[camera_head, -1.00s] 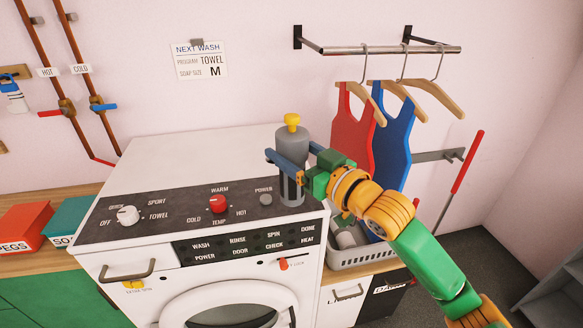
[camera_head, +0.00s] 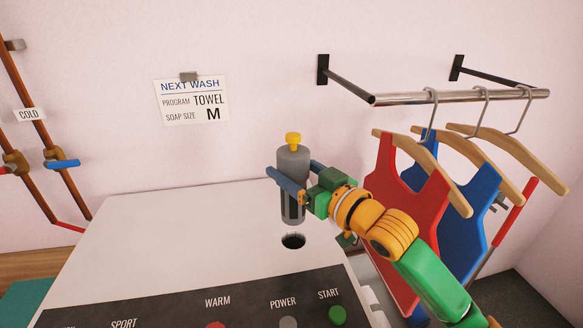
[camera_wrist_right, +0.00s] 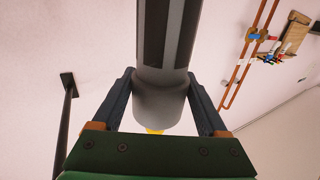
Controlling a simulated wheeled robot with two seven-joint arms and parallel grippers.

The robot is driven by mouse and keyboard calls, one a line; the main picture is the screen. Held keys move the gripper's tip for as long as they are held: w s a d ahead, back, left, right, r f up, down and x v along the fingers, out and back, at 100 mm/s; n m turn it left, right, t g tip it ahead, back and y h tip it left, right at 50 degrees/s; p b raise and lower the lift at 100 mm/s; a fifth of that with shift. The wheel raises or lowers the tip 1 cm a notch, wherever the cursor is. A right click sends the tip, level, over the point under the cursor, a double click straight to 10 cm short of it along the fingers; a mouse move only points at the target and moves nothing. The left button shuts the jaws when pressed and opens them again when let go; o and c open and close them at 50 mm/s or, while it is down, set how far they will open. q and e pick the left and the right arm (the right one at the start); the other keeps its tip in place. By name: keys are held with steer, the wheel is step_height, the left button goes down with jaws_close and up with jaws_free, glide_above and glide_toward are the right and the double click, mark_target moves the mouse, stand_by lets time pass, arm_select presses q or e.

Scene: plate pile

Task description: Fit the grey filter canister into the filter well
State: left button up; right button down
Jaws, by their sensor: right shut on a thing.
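The grey filter canister (camera_head: 292,172) is upright, with a yellow knob on top and dark slots low on its side. My right gripper (camera_head: 290,178) is shut on its body, one blue finger on each side. The canister also fills the top middle of the right wrist view (camera_wrist_right: 165,60), between the fingers (camera_wrist_right: 166,95). The filter well (camera_head: 293,242) is a dark round hole in the white washer top. In the head view the canister's lower end shows just above the well, apart from it. My left gripper is not in view.
The white washer top (camera_head: 180,235) is otherwise clear. Its dark control panel (camera_head: 250,305) with a green start button runs along the front. Red (camera_head: 400,190) and blue garments hang from a wall rail at the right, close to my right arm. A wash note (camera_head: 193,101) is on the wall.

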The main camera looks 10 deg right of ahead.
steer(key=shift+s+r, duration=0.3)
steer(key=shift+s, duration=0.3)
steer(key=shift+w+p, duration=0.3)
step_height(320, 180, down, 5)
steer(key=b, duration=0.3)
steer(key=shift+r, duration=0.1)
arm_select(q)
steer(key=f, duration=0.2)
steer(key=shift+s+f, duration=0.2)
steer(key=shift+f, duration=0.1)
arm_select(e)
steer(key=shift+w, duration=0.1)
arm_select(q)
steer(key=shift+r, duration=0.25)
arm_select(e)
steer(key=shift+f, duration=0.45)
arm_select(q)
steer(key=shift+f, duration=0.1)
arm_select(e)
steer(key=shift+f, duration=0.15)
